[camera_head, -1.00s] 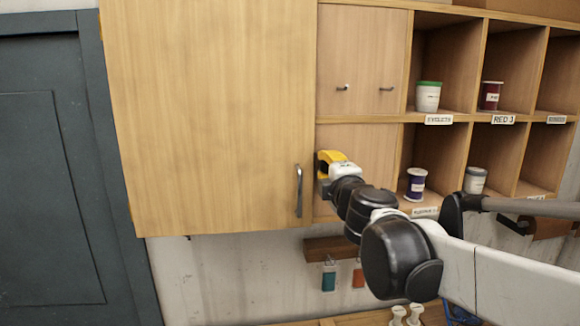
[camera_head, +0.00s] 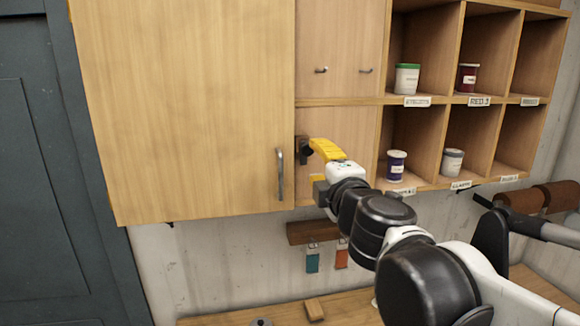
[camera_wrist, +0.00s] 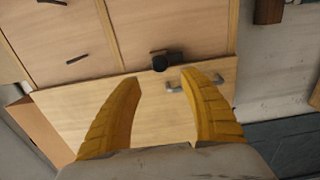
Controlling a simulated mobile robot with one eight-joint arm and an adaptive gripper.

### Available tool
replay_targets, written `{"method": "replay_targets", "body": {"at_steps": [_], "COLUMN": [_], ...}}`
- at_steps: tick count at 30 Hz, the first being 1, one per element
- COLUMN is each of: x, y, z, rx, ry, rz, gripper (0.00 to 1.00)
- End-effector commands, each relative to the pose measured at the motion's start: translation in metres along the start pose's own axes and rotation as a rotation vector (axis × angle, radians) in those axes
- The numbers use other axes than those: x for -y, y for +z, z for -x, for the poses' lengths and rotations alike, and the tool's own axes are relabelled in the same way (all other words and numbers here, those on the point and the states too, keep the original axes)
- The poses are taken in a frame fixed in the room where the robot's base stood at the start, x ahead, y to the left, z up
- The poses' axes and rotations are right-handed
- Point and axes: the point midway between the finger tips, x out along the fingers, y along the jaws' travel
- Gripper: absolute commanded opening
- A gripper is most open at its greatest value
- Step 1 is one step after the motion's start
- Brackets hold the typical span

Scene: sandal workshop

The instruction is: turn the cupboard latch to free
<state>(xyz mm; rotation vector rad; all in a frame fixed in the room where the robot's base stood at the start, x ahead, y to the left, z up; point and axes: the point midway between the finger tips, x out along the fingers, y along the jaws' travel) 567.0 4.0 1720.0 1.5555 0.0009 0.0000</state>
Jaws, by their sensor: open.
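The cupboard latch is a small dark block (camera_head: 302,149) on the wood just right of the large door (camera_head: 185,100). It also shows in the wrist view (camera_wrist: 160,62), beyond the fingertips. I cannot tell which way it is turned. The door's metal handle (camera_head: 280,174) is left of and below the latch. My gripper (camera_head: 316,148) has yellow fingers close to the latch's right side in the head view. In the wrist view the fingers (camera_wrist: 158,75) are spread wide with nothing between them. Any contact with the latch is unclear.
To the right are open cubbies with several jars, such as a green-lidded one (camera_head: 407,79). Two small handles (camera_head: 343,70) are on the panel above. A wooden rail (camera_head: 312,232) with hanging tags is below, over a bench (camera_head: 340,307). A dark door (camera_head: 40,170) is at left.

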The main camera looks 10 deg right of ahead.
Motion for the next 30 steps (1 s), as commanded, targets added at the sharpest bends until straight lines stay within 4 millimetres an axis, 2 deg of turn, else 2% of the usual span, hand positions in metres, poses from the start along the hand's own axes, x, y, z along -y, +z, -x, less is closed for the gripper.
{"method": "replay_targets", "body": {"at_steps": [3,7,23,26,29,30], "x": [0.0,0.0,0.004,0.024,0.068,0.092], "y": [0.0,0.0,0.001,0.008,0.025,0.033], "z": [0.016,0.025,0.028,0.03,0.038,0.042], "rx": [0.0,0.0,0.004,0.035,0.103,0.139], "ry": [0.0,0.0,-0.001,-0.005,-0.021,-0.033], "rz": [-0.001,0.0,-0.007,-0.059,-0.174,-0.236], "gripper": [0.51,0.51,0.51,0.51,0.51,0.51]}}
